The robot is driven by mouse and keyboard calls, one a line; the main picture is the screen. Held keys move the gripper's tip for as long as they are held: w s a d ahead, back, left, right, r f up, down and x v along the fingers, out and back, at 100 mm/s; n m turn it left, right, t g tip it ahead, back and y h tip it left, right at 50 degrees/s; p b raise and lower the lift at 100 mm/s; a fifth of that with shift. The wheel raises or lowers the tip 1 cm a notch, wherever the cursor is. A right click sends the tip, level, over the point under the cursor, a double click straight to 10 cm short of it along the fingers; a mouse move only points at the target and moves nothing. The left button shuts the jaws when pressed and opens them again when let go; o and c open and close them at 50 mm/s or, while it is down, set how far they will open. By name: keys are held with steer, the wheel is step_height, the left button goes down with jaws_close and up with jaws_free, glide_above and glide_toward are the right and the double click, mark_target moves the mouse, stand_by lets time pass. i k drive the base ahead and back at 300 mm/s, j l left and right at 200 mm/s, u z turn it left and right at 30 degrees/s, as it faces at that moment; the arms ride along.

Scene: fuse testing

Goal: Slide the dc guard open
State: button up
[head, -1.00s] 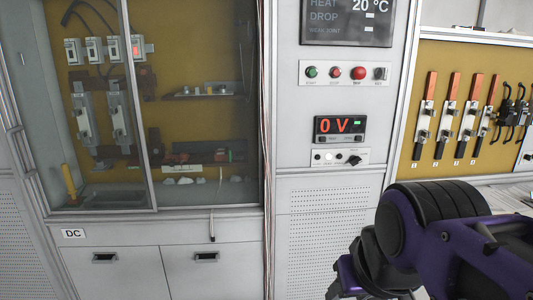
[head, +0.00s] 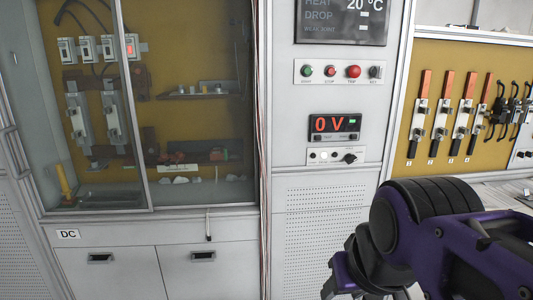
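The DC guard is a framed, see-through sliding panel (head: 105,170) across the front of the left cabinet, above a "DC" label (head: 67,234). A slanted metal frame post (head: 131,110) divides the front into a left and a right part, both looking covered by glass. A slim grey handle bar (head: 14,150) shows at the far left edge. My gripper (head: 345,285) is at the bottom, right of centre, partly cut off by the picture edge and by my purple arm. It is well to the right of the guard and apart from it. Its fingertips are not clear.
Behind the glass are switches (head: 107,47), fuse holders (head: 112,115) and a yellow rod (head: 64,180). Loose wires (head: 264,200) hang beside the cabinet.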

mark_target(14, 128)
steer(key=u, duration=1.35)
steer(key=i+j, duration=0.2)
steer(key=i, duration=0.15)
steer(key=i+j, duration=0.2)
steer(key=i, duration=0.2)
steer(key=i+j, duration=0.2)
steer(key=i, duration=0.15)
